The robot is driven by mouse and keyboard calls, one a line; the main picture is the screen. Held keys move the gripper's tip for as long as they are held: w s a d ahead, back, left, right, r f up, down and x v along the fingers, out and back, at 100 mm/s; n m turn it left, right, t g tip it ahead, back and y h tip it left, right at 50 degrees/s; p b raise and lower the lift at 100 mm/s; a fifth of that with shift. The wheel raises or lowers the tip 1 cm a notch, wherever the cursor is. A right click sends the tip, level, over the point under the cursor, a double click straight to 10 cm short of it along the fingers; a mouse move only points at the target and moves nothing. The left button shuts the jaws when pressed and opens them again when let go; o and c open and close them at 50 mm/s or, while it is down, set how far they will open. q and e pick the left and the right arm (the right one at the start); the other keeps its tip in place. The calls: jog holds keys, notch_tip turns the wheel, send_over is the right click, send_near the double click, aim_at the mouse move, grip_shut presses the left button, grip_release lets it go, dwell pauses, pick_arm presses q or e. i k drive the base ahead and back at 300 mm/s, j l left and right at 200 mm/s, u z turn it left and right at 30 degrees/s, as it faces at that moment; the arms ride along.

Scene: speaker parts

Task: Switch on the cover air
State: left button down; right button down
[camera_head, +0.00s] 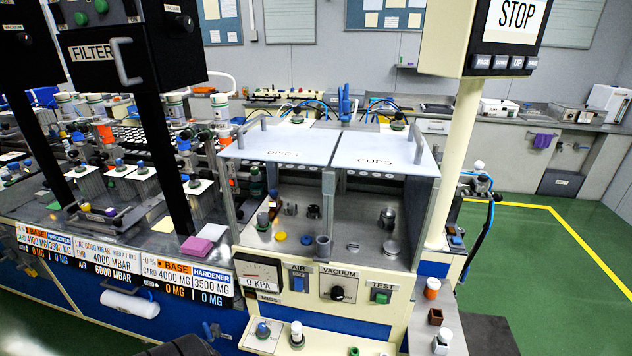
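A panel on the front of the bench station holds a blue switch (298,284) under an "AIR" label. I cannot tell its position from here. Left of it is a gauge (258,272) reading 0 KPA. Right of it are a black "VACUUM" knob (337,292) and a green "TEST" button (381,297). Above, two pale cover plates marked "DISCS" (281,145) and "CUPS" (378,152) lie over the station's metal deck (340,249).
A cream post with a "STOP" sign (517,15) rises at the right. Black boxes, one labelled "FILTER" (92,53), hang at upper left. Small containers (435,315) stand on a shelf at lower right. Green floor (560,260) is open at the right.

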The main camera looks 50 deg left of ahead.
aim_at(298, 282)
jog(key=u, duration=1.65)
